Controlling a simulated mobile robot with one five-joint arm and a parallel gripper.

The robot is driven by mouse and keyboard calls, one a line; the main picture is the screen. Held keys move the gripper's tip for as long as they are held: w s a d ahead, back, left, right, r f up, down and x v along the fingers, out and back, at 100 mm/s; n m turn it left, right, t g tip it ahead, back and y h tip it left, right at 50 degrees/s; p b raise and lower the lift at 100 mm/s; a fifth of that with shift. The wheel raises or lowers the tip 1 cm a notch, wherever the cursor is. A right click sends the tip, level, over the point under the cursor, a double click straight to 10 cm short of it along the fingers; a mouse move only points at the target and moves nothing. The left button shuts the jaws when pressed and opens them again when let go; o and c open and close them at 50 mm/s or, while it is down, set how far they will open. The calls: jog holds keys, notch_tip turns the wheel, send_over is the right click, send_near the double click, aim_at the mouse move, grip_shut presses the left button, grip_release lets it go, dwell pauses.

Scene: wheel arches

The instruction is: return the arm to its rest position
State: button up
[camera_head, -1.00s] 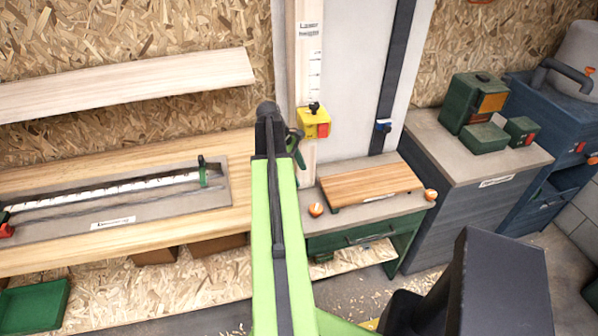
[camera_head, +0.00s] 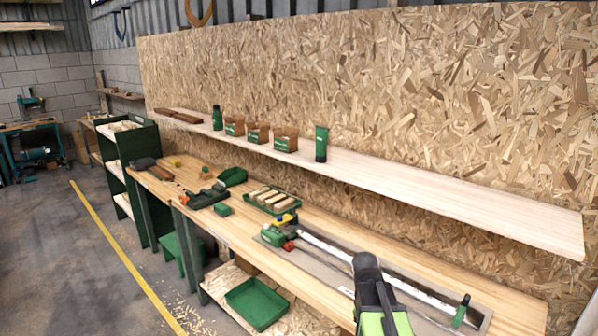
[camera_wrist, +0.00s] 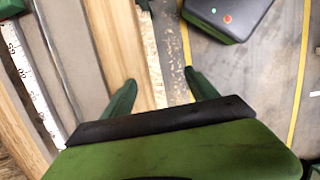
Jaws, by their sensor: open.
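My gripper (camera_wrist: 160,92) is open in the wrist view. Its two green fingers stand apart with nothing between them, above the front edge of a wooden bench and the floor. In the head view my arm (camera_head: 375,295), green with a black joint, rises from the bottom edge in front of the workbench (camera_head: 330,232). My gripper's fingers cannot be made out there.
A measuring rail (camera_head: 340,256) lies on the bench near my arm. A long wall shelf (camera_head: 440,190) above holds small boxes and bottles. A green tray (camera_head: 256,304) sits below the benchtop. Open floor (camera_head: 60,270) with a yellow line lies at left.

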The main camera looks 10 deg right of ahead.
jog(key=s+a+m+t+y, duration=0.1)
jog(key=a+m+y, duration=0.1)
jog(key=a+m, duration=0.6)
jog(key=a, duration=0.6)
jog(key=shift+s+f, duration=0.25)
jog(key=shift+s, duration=0.05)
